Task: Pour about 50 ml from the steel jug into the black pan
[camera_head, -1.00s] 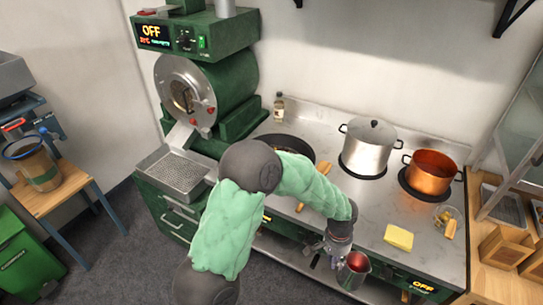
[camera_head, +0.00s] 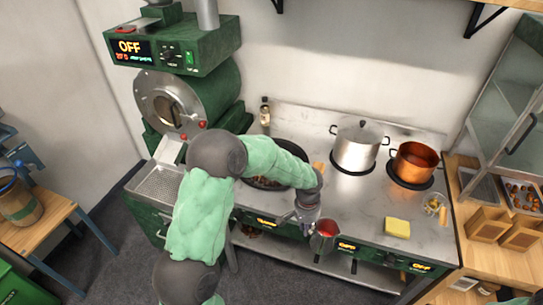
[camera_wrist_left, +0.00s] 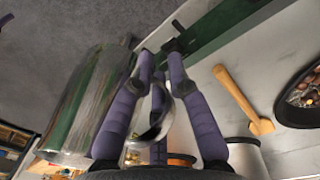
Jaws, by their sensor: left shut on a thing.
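The steel jug (camera_head: 323,238) has a red inside as seen from above. It is held in front of the stove's front edge, apart from the counter and looking about upright. My left gripper (camera_head: 307,217) is shut on its handle; in the left wrist view the purple fingers (camera_wrist_left: 160,95) close around the handle, beside the shiny jug body (camera_wrist_left: 82,110). The black pan (camera_head: 256,184) sits on the counter behind my left arm, partly hidden by it. In the left wrist view the pan (camera_wrist_left: 283,116) holds brown pieces. My right gripper is not seen.
A lidded steel pot (camera_head: 356,150) and a copper pot (camera_head: 413,165) stand right of the pan. A wooden utensil (camera_wrist_left: 240,100) lies beside the pan. A yellow block (camera_head: 397,228) lies near the front edge. A bottle (camera_head: 265,112) stands at the back. A green roaster (camera_head: 190,95) stands left.

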